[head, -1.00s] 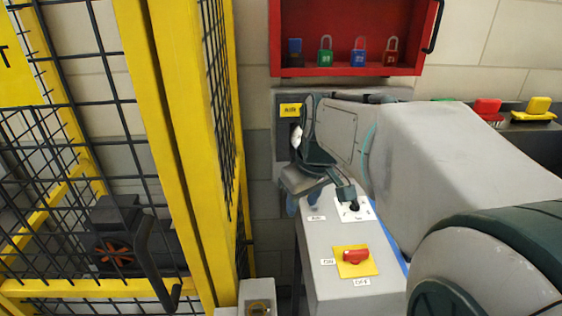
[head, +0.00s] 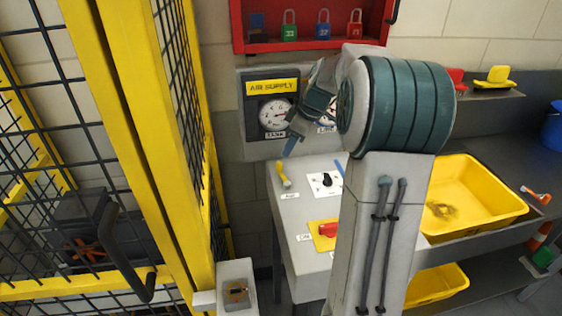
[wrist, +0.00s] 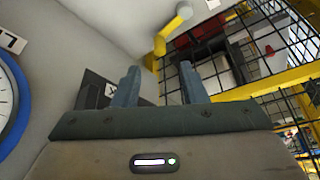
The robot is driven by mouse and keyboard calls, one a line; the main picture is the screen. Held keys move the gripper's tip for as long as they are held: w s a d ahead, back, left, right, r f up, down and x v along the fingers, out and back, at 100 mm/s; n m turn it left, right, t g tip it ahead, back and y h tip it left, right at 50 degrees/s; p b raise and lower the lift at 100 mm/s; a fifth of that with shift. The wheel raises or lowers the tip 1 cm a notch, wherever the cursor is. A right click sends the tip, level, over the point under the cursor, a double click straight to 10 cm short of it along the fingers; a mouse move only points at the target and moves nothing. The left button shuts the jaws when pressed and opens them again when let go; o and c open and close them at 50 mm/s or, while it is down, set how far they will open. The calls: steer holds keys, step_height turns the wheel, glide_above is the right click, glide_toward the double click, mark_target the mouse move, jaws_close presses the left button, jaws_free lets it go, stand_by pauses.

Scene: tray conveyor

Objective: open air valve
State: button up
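A short yellow lever (head: 282,172) with a pale end sits on top of the grey box, just behind a small label. Above it on the wall is a panel with a yellow AIR SUPPLY sign (head: 271,88) and a round white gauge (head: 273,115). My gripper (head: 289,147) is above the lever and apart from it, in front of the panel. In the wrist view my gripper (wrist: 158,80) has its two blue-grey fingers spread, with nothing between them. A yellow piece that looks like the lever (wrist: 165,38) shows beyond the fingertips. My arm partly hides a second gauge.
A yellow-framed mesh fence (head: 135,130) stands close on the left. A red padlock cabinet (head: 315,42) hangs above. A yellow bin (head: 480,200) is at right.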

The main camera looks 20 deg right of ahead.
mark_target(281, 163)
steer(key=x, duration=0.8)
steer(key=shift+p, duration=0.35)
steer(key=shift+c, duration=0.3)
jaws_close()
steer(key=shift+f, duration=0.15)
